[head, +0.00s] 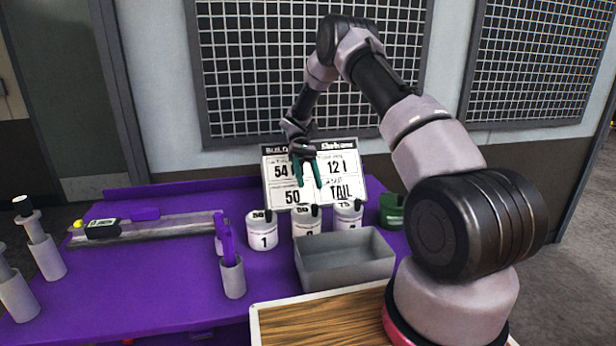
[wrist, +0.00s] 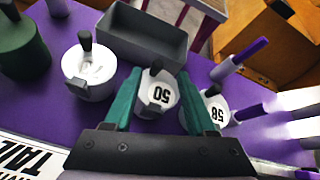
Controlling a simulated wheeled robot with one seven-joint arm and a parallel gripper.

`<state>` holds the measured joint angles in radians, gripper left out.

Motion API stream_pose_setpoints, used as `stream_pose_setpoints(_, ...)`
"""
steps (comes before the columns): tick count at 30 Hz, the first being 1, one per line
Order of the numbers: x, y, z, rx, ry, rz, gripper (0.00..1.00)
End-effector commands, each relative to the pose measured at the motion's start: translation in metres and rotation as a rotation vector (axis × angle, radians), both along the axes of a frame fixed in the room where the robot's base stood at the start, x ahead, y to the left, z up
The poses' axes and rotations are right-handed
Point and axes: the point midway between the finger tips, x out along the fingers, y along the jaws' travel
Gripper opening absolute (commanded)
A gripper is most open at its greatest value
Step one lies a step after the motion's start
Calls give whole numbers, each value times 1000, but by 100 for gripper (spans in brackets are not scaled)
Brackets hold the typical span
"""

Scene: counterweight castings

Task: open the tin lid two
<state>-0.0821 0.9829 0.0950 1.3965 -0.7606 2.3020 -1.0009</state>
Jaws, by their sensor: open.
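Tin two (head: 306,226) is the middle one of three white tins in a row on the purple bench, partly hidden behind the grey tray. Its lid bears "50" and a dark upright knob; the lid (wrist: 163,97) also shows in the wrist view, seated on the tin. My gripper (head: 308,178) is open and empty, pointing down in front of the sign, above the tins. In the wrist view its green fingers (wrist: 157,78) lie on either side of the "50" lid, with the knob between them in the picture. I see no contact with the lid.
Tin one (head: 263,238) and the third tin (head: 348,217) flank it closely. A grey tray (head: 345,262) stands in front, a green container (head: 392,211) to the right, and a white sign (head: 345,168) behind. A cup (head: 233,279) with purple tools stands front left.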

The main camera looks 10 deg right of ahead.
Motion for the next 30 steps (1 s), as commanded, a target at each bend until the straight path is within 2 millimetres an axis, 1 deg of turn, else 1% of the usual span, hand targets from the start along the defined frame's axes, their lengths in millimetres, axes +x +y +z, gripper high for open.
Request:
stream_pose_setpoints(9, 42, -1, 21, 1, -3, -2, 56)
stream_pose_setpoints(15, 58, -1, 30, 0, 1, 2, 56)
stream_pose_setpoints(20, 63, 0, 33, 0, -1, 0, 56)
stream_pose_setpoints(30, 64, 0, 34, 0, -1, 0, 56)
